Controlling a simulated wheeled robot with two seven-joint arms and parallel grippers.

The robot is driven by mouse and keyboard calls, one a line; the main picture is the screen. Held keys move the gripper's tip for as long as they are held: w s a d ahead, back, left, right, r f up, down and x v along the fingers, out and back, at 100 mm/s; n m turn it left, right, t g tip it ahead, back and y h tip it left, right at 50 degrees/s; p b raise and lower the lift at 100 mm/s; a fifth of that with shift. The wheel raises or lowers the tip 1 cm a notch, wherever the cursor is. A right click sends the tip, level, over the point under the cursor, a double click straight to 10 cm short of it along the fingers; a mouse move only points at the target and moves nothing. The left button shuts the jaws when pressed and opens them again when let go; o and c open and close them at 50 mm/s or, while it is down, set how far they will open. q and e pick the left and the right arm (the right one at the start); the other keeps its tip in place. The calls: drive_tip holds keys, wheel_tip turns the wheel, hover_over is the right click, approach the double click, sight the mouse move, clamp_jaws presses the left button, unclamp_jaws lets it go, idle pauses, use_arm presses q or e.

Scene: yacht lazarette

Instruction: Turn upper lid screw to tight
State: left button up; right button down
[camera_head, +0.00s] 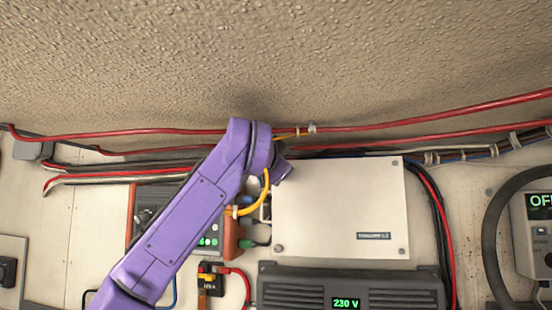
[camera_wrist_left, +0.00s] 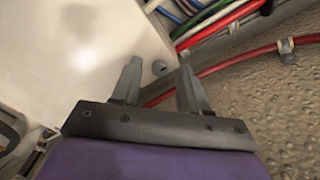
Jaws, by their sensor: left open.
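The white lid (camera_head: 340,205) is a flat panel fixed on the wall in the head view. It also fills the upper left of the left wrist view (camera_wrist_left: 85,45). Screws show at its upper right (camera_head: 397,164), lower left (camera_head: 280,248) and lower right (camera_head: 402,251). My left gripper (camera_head: 284,166) is at its upper left corner and hides that corner. My right gripper is not in view.
Red cables (camera_head: 400,122) run along the wall above the lid. A yellow cable (camera_head: 265,190) loops close beside my left wrist. A dark unit reading 230 V (camera_head: 300,290) sits just below the lid. A black cable bundle (camera_head: 438,215) hangs at its right.

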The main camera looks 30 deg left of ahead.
use_arm(q)
drive_tip(key=shift+s, duration=0.15)
clamp_jaws()
drive_tip(key=shift+m, duration=0.4)
drive_tip(key=m, duration=1.7)
drive_tip(key=shift+f+b, duration=0.1)
drive_tip(key=shift+b, duration=0.25)
